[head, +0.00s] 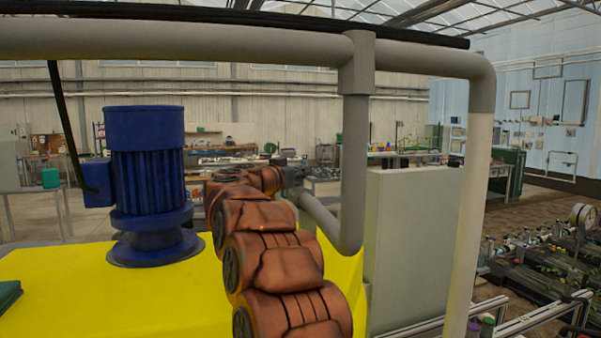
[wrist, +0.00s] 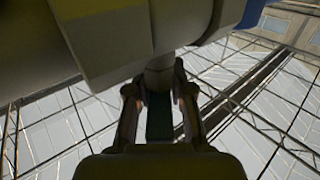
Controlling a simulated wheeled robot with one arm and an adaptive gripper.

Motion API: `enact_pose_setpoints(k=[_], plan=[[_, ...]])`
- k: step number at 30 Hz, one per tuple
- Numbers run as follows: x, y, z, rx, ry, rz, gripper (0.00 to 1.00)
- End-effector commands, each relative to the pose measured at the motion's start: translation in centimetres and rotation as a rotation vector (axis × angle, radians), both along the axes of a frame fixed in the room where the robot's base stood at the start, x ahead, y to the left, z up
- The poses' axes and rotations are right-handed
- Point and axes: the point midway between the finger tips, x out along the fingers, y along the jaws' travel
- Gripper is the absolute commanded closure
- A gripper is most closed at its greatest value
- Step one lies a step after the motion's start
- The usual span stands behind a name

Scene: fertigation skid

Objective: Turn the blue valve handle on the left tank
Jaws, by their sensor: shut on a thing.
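My gripper (wrist: 158,100) is seen from behind in the wrist view, with its two fingers on either side of a dark blue-green bar (wrist: 159,118). It is shut on this bar, just below a short grey stem (wrist: 160,76) under a thick grey pipe body. The bar is in shade, and I cannot tell for sure that it is the blue valve handle. In the head view my arm reaches forward over the yellow tank (head: 60,295) to the grey pipework (head: 335,225). No blue handle shows clearly in the head view.
A blue motor (head: 147,180) stands on the tank, left of my arm. A thick grey pipe (head: 180,42) crosses overhead and drops at the right. A pale cabinet (head: 415,245) stands right of the arm. In the wrist view, pipe bodies fill the upper left, close to the fingers.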

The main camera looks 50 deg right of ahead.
Motion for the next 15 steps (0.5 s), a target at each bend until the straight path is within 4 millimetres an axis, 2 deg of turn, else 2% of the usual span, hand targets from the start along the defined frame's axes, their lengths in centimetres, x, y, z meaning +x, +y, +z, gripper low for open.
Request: enact_pose_setpoints(k=[8,15], plan=[[0.06,0.01,-0.02,0.0,0.0,-0.005,1.0],[0.3,0.06,-0.14,0.0,0.0,-0.087,1.0]])
